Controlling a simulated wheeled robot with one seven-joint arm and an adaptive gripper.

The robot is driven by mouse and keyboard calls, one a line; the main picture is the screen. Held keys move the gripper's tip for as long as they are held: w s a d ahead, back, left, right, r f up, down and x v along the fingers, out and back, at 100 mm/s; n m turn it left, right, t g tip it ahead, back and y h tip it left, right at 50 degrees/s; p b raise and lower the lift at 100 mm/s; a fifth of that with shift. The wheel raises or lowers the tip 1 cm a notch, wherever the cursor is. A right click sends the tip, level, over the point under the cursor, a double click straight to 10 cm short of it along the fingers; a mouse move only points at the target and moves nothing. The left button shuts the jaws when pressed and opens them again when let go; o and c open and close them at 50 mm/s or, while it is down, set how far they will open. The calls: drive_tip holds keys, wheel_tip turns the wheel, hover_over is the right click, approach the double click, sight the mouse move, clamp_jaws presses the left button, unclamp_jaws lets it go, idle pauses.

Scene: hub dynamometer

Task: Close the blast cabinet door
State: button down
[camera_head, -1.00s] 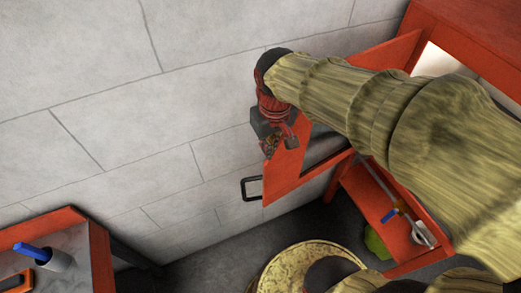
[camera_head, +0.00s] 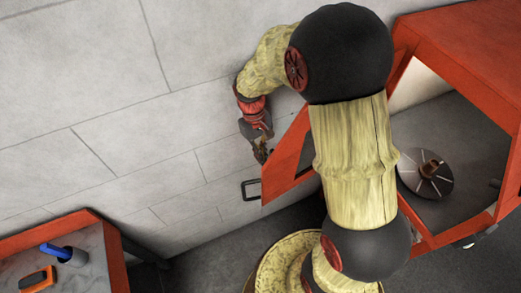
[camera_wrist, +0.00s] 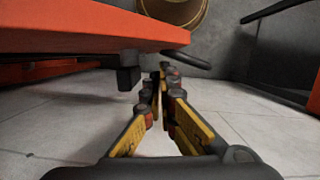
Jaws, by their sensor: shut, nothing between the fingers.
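The blast cabinet (camera_head: 480,50) is an orange-red box at the right in the head view, open at the front. Its door (camera_head: 290,160) stands swung open toward the wall, partly hidden by my arm. A black bar handle (camera_head: 251,189) sticks out from the door's free edge. My gripper (camera_head: 261,157) is shut and empty, beside the upper free edge of the door on its wall side. In the wrist view the door (camera_wrist: 90,25) fills the upper left, with the dark handle (camera_wrist: 186,61) just beyond my fingertips (camera_wrist: 166,72). I cannot tell whether they touch the door.
A disc-shaped part with a hub (camera_head: 426,178) sits inside the cabinet. The grey wall (camera_head: 150,90) is close behind my gripper.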

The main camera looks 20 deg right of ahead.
drive_tip(key=x, duration=0.4)
drive_tip(key=shift+f, duration=0.15)
drive_tip(key=shift+s, duration=0.15)
